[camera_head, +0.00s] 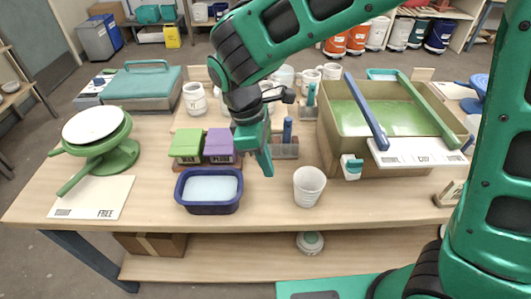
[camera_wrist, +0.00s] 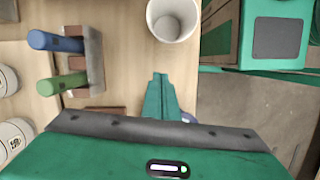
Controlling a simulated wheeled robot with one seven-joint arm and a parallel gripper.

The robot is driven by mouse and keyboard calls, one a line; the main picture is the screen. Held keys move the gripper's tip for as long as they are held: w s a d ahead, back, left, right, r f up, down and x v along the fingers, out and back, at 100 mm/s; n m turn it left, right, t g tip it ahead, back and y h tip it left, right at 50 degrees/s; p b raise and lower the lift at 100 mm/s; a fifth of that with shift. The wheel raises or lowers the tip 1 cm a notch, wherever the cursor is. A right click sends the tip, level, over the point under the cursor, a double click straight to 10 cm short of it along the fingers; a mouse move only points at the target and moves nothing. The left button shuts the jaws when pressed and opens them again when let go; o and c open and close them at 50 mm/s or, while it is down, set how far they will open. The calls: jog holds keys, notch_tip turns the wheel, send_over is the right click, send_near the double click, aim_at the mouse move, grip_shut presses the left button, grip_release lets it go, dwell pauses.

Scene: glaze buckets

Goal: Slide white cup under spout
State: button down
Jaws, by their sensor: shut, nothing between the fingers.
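The white cup (camera_head: 309,187) stands upright on the table near its front edge, right of the middle. It also shows at the top of the wrist view (camera_wrist: 173,18), with its open mouth visible. The spout (camera_head: 352,167), a white and teal tap, sticks out low on the front of the olive bucket (camera_head: 400,158). The cup stands to the left of the spout and a little nearer the front edge. My gripper (camera_head: 267,163) points down, shut and empty, to the left of the cup and apart from it. Its closed fingers show in the wrist view (camera_wrist: 160,95).
A navy tub (camera_head: 208,208) of pale liquid and green and purple blocks (camera_head: 219,144) stand left of my gripper. A tool holder (camera_head: 286,152) stands behind it. Blue and green bars lie across the bucket. Bare table lies around the cup.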

jog(key=x, duration=0.5)
jog(key=shift+s+d+r, duration=0.1)
jog(key=shift+s+d, duration=0.05)
jog(key=shift+d, duration=0.4)
jog(key=shift+s+d, duration=0.15)
jog(key=shift+d, duration=0.45)
jog(key=shift+s+d, duration=0.1)
jog(key=shift+d, duration=0.65)
